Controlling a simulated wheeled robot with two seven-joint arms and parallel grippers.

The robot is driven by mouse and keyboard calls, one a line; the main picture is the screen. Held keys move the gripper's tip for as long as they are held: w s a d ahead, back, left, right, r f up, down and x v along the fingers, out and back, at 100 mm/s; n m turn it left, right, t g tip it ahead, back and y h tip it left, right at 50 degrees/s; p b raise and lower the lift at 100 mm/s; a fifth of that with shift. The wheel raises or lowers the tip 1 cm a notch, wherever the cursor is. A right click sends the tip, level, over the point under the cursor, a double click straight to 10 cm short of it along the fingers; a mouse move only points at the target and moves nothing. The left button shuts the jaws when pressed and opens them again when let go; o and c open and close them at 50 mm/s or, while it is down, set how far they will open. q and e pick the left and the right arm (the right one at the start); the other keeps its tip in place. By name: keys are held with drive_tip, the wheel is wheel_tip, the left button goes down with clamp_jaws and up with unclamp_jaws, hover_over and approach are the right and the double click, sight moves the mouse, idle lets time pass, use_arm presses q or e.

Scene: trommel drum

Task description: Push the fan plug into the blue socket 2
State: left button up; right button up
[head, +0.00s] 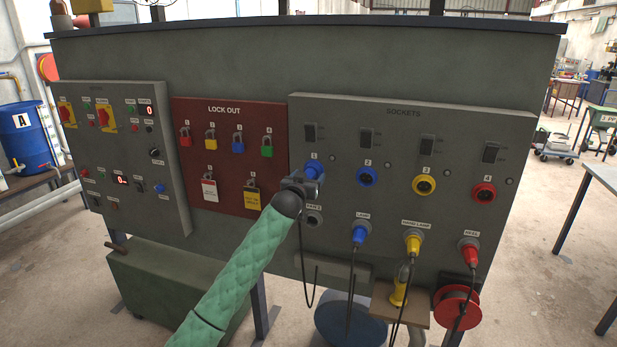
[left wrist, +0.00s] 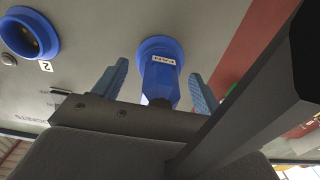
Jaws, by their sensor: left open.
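The blue fan plug (head: 314,169) is seated in the leftmost socket of the top row on the sockets panel. In the left wrist view the fan plug (left wrist: 160,80) shows its FAN label. My left gripper (head: 304,181) is at this plug. In the left wrist view my left gripper (left wrist: 158,72) is open, one finger on each side of the plug with visible gaps. The blue socket 2 (head: 367,176) is just right of the plug and is empty. It also shows in the left wrist view (left wrist: 30,36) at the upper left. My right gripper is not in view.
Yellow socket 3 (head: 424,184) and red socket 4 (head: 484,192) are empty. Below hang the blue lamp plug (head: 359,236), a yellow plug (head: 413,244) and a red plug (head: 468,253) with dangling cables. The lockout board (head: 226,190) with padlocks is to the left.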

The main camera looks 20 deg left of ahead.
use_arm(q)
drive_tip(key=c, duration=1.5)
drive_tip(key=shift+c, duration=0.2)
drive_tip(key=shift+s, duration=0.2)
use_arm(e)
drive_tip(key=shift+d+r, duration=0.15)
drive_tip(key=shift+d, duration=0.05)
use_arm(q)
drive_tip(key=shift+s+p, duration=0.4)
drive_tip(key=shift+s, duration=0.4)
drive_tip(key=shift+s+a+p, duration=0.1)
drive_tip(key=shift+s+p, duration=0.45)
drive_tip(key=shift+s, duration=1.45)
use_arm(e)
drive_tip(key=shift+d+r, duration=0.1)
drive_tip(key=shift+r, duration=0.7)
use_arm(q)
drive_tip(key=shift+s+p, duration=0.7)
drive_tip(key=shift+s, duration=1.8)
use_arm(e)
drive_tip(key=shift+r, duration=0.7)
